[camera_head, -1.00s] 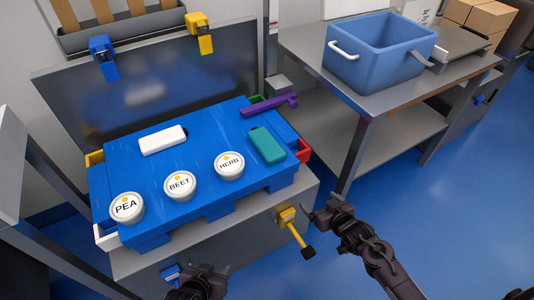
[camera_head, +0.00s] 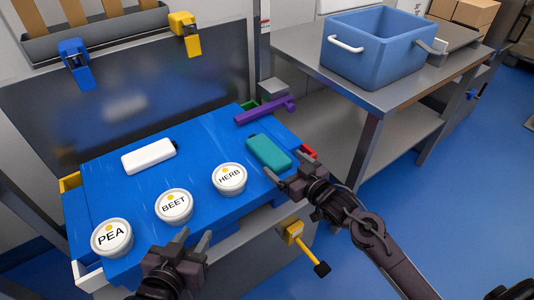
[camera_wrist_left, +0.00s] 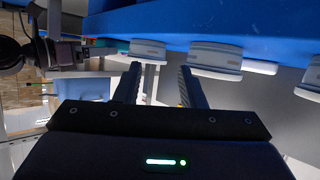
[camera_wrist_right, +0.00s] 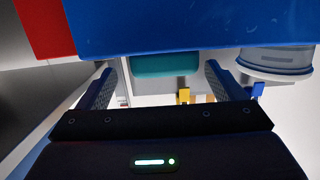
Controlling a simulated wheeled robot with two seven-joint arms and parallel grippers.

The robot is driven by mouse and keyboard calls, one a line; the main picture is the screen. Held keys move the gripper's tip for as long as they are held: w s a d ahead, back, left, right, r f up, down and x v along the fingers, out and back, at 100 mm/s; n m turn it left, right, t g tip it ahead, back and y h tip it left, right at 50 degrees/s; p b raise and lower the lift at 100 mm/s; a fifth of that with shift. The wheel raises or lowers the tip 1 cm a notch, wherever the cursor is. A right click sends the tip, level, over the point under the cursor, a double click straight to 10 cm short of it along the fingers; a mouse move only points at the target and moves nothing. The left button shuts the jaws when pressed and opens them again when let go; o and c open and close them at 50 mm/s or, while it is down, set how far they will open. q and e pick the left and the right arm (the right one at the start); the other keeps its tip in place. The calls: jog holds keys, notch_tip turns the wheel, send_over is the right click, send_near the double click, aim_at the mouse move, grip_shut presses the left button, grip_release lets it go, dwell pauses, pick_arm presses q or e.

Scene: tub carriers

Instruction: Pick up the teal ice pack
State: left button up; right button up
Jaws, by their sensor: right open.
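The teal ice pack (camera_head: 268,152) lies flat near the right end of the blue worktop (camera_head: 125,190). It also shows in the right wrist view (camera_wrist_right: 165,65), beyond and between the fingertips. My right gripper (camera_head: 287,165) is open at the pack's near right side, its fingers spread toward it; no grip shows, and I cannot tell whether they touch. My left gripper (camera_head: 196,236) is open and empty in front of the worktop's near edge, close to the BEET tub (camera_head: 174,206).
The HERB tub (camera_head: 229,179) stands left of the ice pack, and the PEA tub (camera_head: 112,238) is at the near left. A white pack (camera_head: 149,156) and a purple handled thing (camera_head: 265,110) lie behind. A blue bin (camera_head: 375,55) stands on the right-hand steel table.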

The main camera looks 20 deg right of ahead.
aim_at(273, 154)
jog(key=shift+w+a, duration=0.1)
jog(key=shift+w, duration=0.15)
jog(key=x, duration=0.1)
jog(key=b+x, duration=0.1)
jog(key=shift+w+a, duration=0.2)
jog(key=shift+a, duration=0.15)
jog(key=shift+b+x, duration=0.45)
jog(key=shift+x, duration=0.7)
pick_arm(q)
notch_tip(273, 154, up, 15)
jog(key=w+t+h, duration=0.2)
jog(key=t+h, duration=0.1)
jog(key=t, duration=0.4)
jog(key=shift+w+a+t, duration=0.2)
jog(key=shift+w+t, duration=0.05)
jog(key=shift+t, duration=0.15)
pick_arm(e)
jog(key=shift+w, duration=0.1)
pick_arm(q)
jog(key=shift+r, duration=0.1)
pick_arm(e)
jog(key=shift+r, duration=0.15)
jog(key=c, duration=1.3)
jog(key=shift+o, duration=0.2)
pick_arm(q)
jog(key=shift+w, duration=0.1)
pick_arm(e)
jog(key=shift+r, duration=0.15)
